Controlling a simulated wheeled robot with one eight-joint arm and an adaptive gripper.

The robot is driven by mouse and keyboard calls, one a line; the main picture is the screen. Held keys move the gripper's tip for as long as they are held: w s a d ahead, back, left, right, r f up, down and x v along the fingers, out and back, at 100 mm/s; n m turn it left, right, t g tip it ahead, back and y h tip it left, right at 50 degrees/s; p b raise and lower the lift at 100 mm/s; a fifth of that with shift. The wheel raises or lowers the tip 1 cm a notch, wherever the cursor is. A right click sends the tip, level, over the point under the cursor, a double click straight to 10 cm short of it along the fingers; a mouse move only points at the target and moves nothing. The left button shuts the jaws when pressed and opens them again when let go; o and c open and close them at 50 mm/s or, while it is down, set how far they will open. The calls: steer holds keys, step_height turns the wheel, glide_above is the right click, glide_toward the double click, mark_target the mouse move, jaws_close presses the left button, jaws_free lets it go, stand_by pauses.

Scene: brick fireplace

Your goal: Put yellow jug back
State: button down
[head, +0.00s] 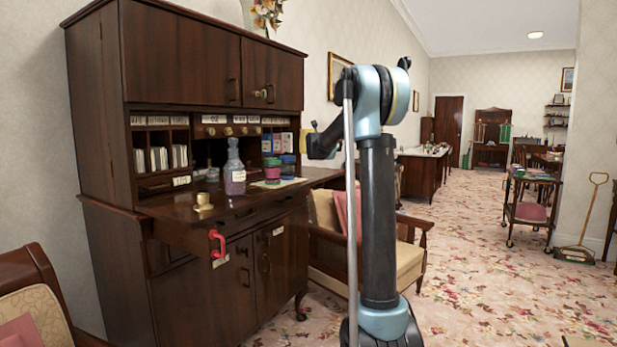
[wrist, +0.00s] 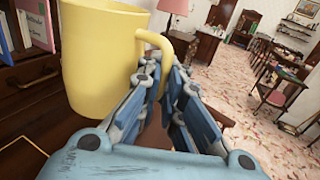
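The yellow jug (wrist: 105,55) fills the upper left of the wrist view, close to the camera, with its handle on its right side. My gripper (wrist: 168,80) has its blue and grey fingers on either side of the handle and looks shut on it. The lower part of the handle is hidden between the fingers. The jug's base shows in front of dark wood; I cannot tell whether it touches anything. In the head view my arm hides most of the gripper and the jug.
A dark wooden bureau (head: 190,65) stands at the left. Its open desk surface (head: 165,207) holds a glass bottle (head: 234,168), small coloured jars (head: 272,170) and a brass piece (head: 203,201). A cushioned armchair (head: 408,262) stands behind my arm.

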steer(key=shift+w+d+f+n+g+y, duration=0.1)
steer(key=shift+w+d+f+n+y, duration=0.35)
steer(key=shift+f+n+y, duration=0.9)
steer(key=shift+w+d+f+n+g+y, duration=0.1)
steer(key=shift+w+f+n+y, duration=0.65)
steer(key=shift+f+y, duration=1.2)
steer(key=shift+w+d+f+n+g+y, duration=0.1)
steer(key=shift+w+d+f+n+y, duration=0.3)
steer(key=shift+f+n+y, duration=1)
steer(key=shift+a+f+m, duration=0.1)
steer(key=shift+f+m, duration=0.2)
steer(key=shift+f, duration=0.05)
steer(key=c, duration=1.7)
jaws_free()
